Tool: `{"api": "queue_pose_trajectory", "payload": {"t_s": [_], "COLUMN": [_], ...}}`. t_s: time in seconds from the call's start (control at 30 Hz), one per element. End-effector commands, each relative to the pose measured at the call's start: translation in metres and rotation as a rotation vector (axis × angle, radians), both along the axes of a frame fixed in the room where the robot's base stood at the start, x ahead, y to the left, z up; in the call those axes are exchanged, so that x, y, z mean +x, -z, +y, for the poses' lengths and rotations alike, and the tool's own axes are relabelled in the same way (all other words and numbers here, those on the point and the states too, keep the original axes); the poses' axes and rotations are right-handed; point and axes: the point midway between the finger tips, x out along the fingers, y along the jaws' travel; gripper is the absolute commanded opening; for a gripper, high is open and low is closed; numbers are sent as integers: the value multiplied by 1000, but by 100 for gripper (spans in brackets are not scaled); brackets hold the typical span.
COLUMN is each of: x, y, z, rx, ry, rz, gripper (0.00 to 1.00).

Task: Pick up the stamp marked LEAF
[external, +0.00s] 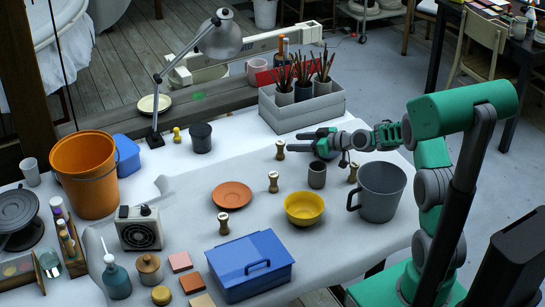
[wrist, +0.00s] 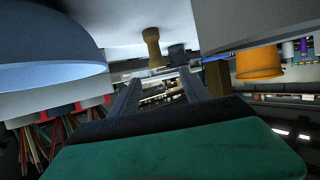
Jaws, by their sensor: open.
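Several small wooden stamps stand upright on the white-covered table; no marking is readable, so I cannot tell which is LEAF. One stamp (external: 280,149) is just left of my gripper's fingertips (external: 291,141); a tan stamp (wrist: 153,47) stands beyond the fingertips (wrist: 160,78) in the wrist view. A second stamp (external: 273,182) is nearer the middle, a third (external: 223,223) is in front of the orange saucer, and another (external: 352,173) is by the grey mug. My gripper is open, low and roughly horizontal, with nothing between its fingers.
A grey crate (external: 310,113) with brush pots is behind my gripper. A grey cup (external: 317,176), large mug (external: 378,192) and yellow bowl (external: 304,209) stand in front. An orange saucer (external: 232,195) is to the left.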

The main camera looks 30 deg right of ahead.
Motion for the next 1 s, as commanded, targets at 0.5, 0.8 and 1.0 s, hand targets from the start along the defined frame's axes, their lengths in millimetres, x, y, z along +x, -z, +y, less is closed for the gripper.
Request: {"api": "queue_pose_trajectory", "payload": {"t_s": [0.5, 0.8, 1.0], "x": [57, 63, 63], "y": [29, 32, 32], "z": [34, 36, 36], "rx": [6, 6, 5], "ry": [-2, 2, 2], "rz": [-12, -12, -11], "gripper": [55, 54, 38]}}
